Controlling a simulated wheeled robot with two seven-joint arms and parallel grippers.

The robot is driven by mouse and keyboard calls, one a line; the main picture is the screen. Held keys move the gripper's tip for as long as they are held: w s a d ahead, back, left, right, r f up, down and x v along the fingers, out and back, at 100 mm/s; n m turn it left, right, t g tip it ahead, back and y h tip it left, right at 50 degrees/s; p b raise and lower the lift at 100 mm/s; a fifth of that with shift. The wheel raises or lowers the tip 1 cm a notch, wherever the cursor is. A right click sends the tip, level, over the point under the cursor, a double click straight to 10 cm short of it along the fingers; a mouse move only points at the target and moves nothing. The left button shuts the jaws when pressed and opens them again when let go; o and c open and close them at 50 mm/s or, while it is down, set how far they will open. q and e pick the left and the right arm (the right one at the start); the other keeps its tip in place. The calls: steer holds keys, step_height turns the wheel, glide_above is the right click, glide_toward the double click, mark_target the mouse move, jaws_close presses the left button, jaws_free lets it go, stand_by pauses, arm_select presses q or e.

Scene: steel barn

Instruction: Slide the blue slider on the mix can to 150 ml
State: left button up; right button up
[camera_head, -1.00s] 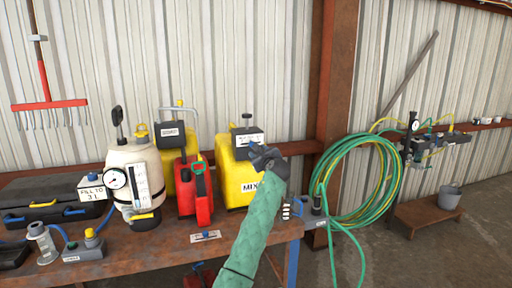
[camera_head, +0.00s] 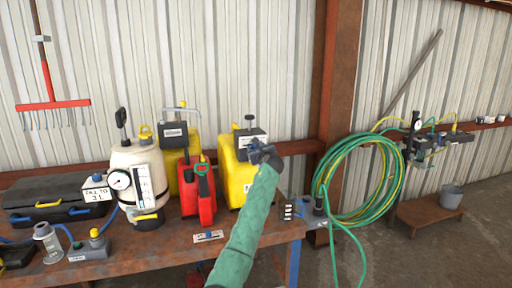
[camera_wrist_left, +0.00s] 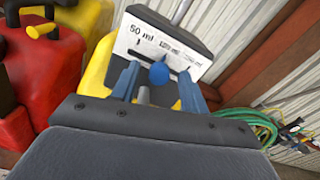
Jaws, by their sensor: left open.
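The yellow mix can (camera_head: 229,178) stands on the bench, with a dark box and white scale plate (camera_head: 249,141) on top. In the wrist view the scale plate (camera_wrist_left: 135,37) reads 50 ml at its left end; the two labels further right are blurred. The round blue slider knob (camera_wrist_left: 159,74) shows in front of the plate, roughly below the middle label. My left gripper (camera_head: 260,152) is at the plate, and its open blue fingers (camera_wrist_left: 158,88) stand either side of the knob with gaps visible. My right gripper is out of view.
Left of the mix can stand a red can (camera_head: 206,190), another yellow can (camera_head: 172,162) and a white sprayer tank (camera_head: 137,175). A small label plate (camera_head: 208,236) lies on the bench (camera_head: 160,250). A green hose coil (camera_head: 335,180) hangs to the right.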

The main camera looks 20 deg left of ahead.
arm_select(q)
steer(key=shift+w+a, duration=0.1)
steer(key=shift+w, duration=0.05)
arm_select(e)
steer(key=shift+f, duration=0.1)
arm_select(q)
steer(key=shift+c, duration=0.5)
